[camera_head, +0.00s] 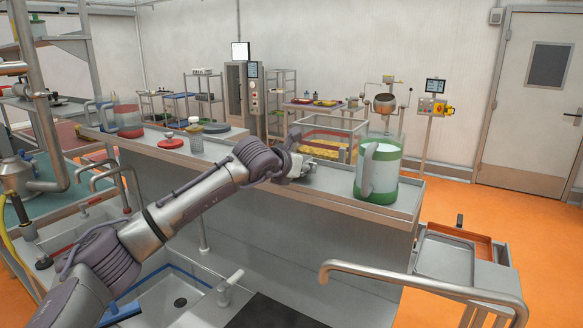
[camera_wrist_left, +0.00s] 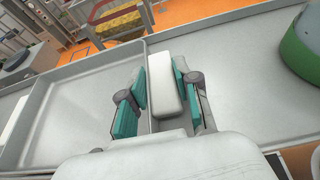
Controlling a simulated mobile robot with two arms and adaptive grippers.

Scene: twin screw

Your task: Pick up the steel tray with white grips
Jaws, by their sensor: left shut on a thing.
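The steel tray (camera_wrist_left: 92,98) shows in the left wrist view as a shallow, raised-rim pan on the counter. One white grip (camera_wrist_left: 165,84) is at its right end, and a second white grip (camera_wrist_left: 40,108) shows at its left end. My left gripper (camera_wrist_left: 160,92) is shut on the near white grip, its teal pads on either side of it. In the head view my left gripper (camera_head: 300,164) is over the counter top, and the tray is mostly hidden by my arm. My right gripper is not in view.
A red-banded jug (camera_head: 128,120) and small containers (camera_head: 196,138) stand to the left. A crate with yellow contents (camera_head: 325,150) is behind. A sink (camera_head: 170,300) is below my arm.

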